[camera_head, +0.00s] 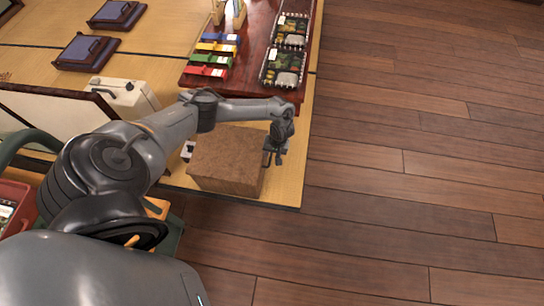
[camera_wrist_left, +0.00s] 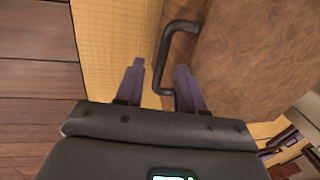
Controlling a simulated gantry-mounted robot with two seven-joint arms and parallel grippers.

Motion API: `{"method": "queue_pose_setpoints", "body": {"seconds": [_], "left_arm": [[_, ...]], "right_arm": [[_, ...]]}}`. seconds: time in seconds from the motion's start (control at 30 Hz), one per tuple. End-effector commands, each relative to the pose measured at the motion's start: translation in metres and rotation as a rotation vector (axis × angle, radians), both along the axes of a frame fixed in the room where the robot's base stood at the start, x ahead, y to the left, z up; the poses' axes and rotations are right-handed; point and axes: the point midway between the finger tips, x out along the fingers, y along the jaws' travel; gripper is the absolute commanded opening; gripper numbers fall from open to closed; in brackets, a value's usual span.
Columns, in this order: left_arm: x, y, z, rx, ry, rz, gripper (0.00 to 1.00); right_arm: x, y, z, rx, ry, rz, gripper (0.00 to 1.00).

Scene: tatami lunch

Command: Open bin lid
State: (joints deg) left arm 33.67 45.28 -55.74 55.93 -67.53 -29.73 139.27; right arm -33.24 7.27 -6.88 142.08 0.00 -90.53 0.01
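The bin looks like a brown, box-shaped block (camera_head: 220,158) near the corner of the tatami; its top looks closed in the head view. In the left wrist view the brown surface (camera_wrist_left: 255,50) fills the upper right, with a black bent handle (camera_wrist_left: 163,55) on its edge. My left gripper (camera_head: 278,158) is at the bin's right side. In the left wrist view its two fingers (camera_wrist_left: 160,67) are apart, with the lower end of the handle between them. I cannot tell whether either finger touches the handle. My right gripper is not in view.
A low red-brown table (camera_head: 255,60) behind the bin holds two lunch trays (camera_head: 284,67) and several coloured boxes (camera_head: 211,60). A cream case (camera_head: 125,96) stands to the left. Dark seats (camera_head: 86,52) are farther back. The wooden floor (camera_head: 420,170) at right is clear.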

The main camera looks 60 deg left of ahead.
Motion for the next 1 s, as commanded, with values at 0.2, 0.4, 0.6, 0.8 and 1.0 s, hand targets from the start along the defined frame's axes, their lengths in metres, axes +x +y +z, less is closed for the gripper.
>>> {"method": "queue_pose_setpoints", "body": {"seconds": [0.2,0.4,0.6,0.8,1.0], "left_arm": [[-0.0008,0.0011,-0.0064,0.001,-0.001,0.001,0.38],[-0.0009,0.0011,-0.0060,0.001,-0.001,0.000,0.38],[-0.0009,0.0009,-0.0061,0.000,0.000,0.000,0.14],[-0.0009,0.0008,-0.0062,0.000,0.000,0.000,0.00],[-0.0011,0.0008,-0.0062,0.000,0.000,0.000,0.00]], "right_arm": [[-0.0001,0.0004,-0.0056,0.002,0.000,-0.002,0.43],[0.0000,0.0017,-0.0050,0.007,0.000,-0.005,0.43],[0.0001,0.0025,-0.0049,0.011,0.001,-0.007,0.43],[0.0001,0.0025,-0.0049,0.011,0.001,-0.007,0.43],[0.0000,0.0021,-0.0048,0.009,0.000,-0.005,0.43]]}}
